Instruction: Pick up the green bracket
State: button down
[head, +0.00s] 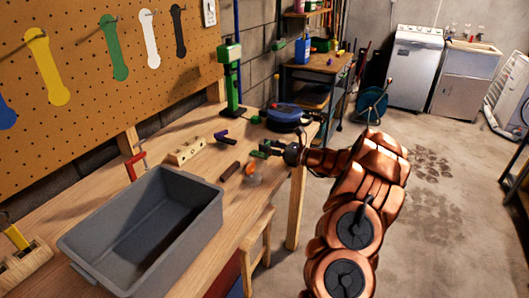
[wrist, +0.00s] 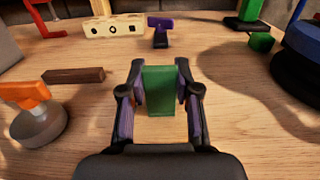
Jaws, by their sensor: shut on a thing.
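The green bracket (wrist: 160,90) shows in the wrist view as an upright green block between my two fingers. My gripper (wrist: 158,95) is shut on it, with one finger against each side. In the head view my gripper (head: 276,149) is over the right part of the workbench, with the green bracket (head: 264,148) at its fingertips. Its lower end is close to the wood; I cannot tell whether it touches. The bracket's side facing away from the wrist camera is hidden.
A grey bin (head: 150,232) stands on the workbench at front left. A dark brown bar (wrist: 75,75), an orange-topped round object (wrist: 38,115), a cream block with holes (wrist: 113,25), a purple clamp-like piece (wrist: 160,30) and a small green piece (wrist: 262,42) lie around. A blue-and-black round object (head: 285,115) is behind.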

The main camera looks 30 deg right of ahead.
jog(key=shift+r, duration=0.1)
jog(key=shift+r+b, duration=0.3)
jog(key=shift+r, duration=0.25)
notch_tip(320, 180, up, 2)
jog(key=shift+r+b, duration=0.1)
jog(key=shift+b, duration=0.2)
jog(key=s+d+r+b, duration=0.1)
jog(key=s+d+b, duration=0.1)
jog(key=s, duration=1.4)
jog(key=shift+d+r+b, duration=0.15)
jog(key=shift+r+b, duration=0.15)
